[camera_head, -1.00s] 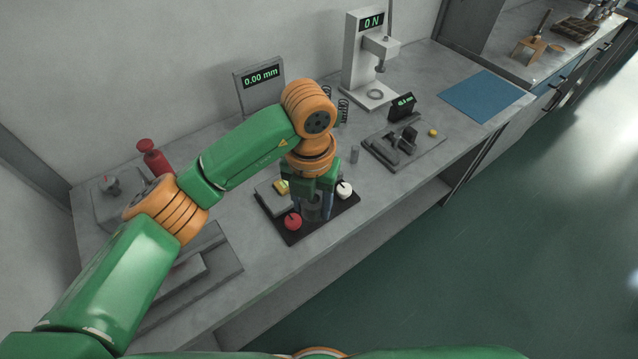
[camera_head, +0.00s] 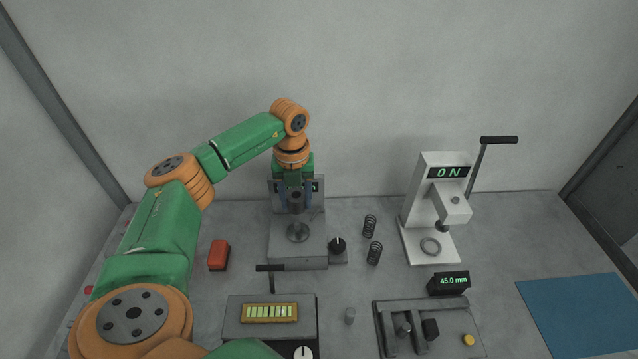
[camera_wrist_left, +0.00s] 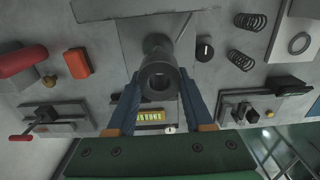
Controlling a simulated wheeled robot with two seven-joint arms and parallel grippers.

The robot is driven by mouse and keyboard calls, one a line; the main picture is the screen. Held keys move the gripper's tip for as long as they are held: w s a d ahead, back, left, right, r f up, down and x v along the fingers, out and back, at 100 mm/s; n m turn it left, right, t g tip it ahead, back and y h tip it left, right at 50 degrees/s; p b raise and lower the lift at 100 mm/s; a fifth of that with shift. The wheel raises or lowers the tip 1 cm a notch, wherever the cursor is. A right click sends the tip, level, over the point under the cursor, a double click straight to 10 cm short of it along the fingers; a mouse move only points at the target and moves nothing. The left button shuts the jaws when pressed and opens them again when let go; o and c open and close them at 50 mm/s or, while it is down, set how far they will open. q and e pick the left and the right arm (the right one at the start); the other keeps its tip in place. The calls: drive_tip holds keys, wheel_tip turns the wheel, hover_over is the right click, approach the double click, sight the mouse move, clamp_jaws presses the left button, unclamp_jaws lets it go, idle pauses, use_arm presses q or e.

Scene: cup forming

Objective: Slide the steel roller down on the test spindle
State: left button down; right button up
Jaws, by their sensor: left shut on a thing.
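The steel roller (camera_head: 296,200) is a dark grey hollow cylinder. My left gripper (camera_head: 295,197) is shut on it, with a blue finger on each side, and holds it upright in the air. The roller also shows in the left wrist view (camera_wrist_left: 158,82), its bore facing the camera. The test spindle (camera_head: 298,232) stands on a grey stand below the roller, with a round flange. A gap shows between roller and flange; the roller hides the spindle's upper part, so I cannot tell whether it is around it. My right gripper is not in view.
A black knob (camera_head: 338,244) sits at the stand's right, with two black springs (camera_head: 369,226) beyond it. A red block (camera_head: 219,254) lies left. A grey box with a yellow gauge (camera_head: 269,313) stands in front. A white press (camera_head: 437,205) stands right.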

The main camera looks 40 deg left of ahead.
sight(297, 226)
use_arm(q)
drive_tip(key=shift+s+a+r, duration=0.15)
drive_tip(key=shift+s+a, duration=0.15)
drive_tip(key=shift+s, duration=0.2)
drive_tip(key=f, duration=0.1)
drive_tip(key=f+b, duration=0.2)
drive_tip(key=f, duration=0.1)
drive_tip(key=shift+w+d, duration=0.25)
drive_tip(key=shift+w, duration=0.1)
drive_tip(key=shift+s+f+b, duration=0.1)
drive_tip(key=shift+f+b, duration=0.4)
drive_tip(key=shift+f, duration=0.05)
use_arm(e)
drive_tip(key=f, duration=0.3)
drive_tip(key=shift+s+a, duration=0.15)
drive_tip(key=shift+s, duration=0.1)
use_arm(q)
drive_tip(key=shift+p, duration=0.4)
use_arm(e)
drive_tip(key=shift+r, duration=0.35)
use_arm(q)
drive_tip(key=shift+f+b, duration=1.75)
drive_tip(key=shift+f, duration=0.6)
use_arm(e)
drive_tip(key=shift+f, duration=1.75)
